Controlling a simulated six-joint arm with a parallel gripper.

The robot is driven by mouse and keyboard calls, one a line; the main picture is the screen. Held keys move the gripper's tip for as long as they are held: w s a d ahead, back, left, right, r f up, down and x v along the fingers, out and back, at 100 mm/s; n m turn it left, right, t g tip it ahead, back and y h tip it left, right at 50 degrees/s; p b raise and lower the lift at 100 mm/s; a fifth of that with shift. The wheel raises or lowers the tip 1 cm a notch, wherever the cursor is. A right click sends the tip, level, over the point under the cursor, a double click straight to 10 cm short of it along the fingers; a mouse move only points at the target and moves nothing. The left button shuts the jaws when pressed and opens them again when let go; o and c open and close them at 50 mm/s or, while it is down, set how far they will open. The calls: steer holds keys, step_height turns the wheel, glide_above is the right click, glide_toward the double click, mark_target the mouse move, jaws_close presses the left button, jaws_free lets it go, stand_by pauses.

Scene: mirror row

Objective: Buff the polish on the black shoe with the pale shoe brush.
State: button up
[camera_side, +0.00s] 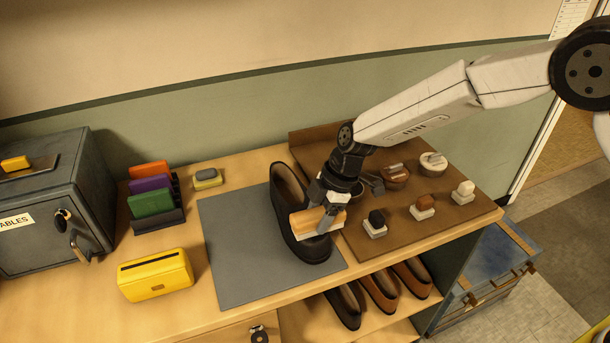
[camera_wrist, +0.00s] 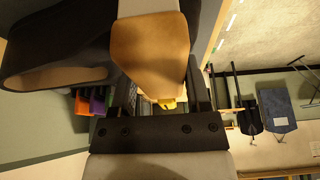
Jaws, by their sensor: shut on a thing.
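The black shoe (camera_side: 288,205) lies on the grey mat (camera_side: 232,245), its toe toward the front edge of the bench. It also shows in the wrist view (camera_wrist: 75,45), at the upper left. My gripper (camera_side: 330,208) is shut on the shoe brush (camera_side: 304,224), which has a tan wooden back. The brush lies crosswise over the front part of the shoe, low over it. I cannot tell whether its bristles touch the leather. In the wrist view, the brush's wooden back (camera_wrist: 150,48) fills the space between my fingers.
A brown board (camera_side: 385,248) right of the shoe holds several small daubers, such as a black one (camera_side: 376,220), and tins (camera_side: 433,161). Left of the mat are a yellow box (camera_side: 155,275), coloured upright items (camera_side: 152,200) and a grey safe (camera_side: 50,195). More shoes (camera_side: 379,291) sit on a shelf below.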

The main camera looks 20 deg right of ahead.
mark_target(293, 216)
steer(key=shift+a, duration=2.7)
steer(key=shift+w, duration=0.25)
steer(key=shift+w+d, duration=0.1)
steer(key=shift+w, duration=0.2)
steer(key=shift+d, duration=4.1)
steer(key=shift+a+r, duration=0.15)
steer(key=shift+r, duration=3.9)
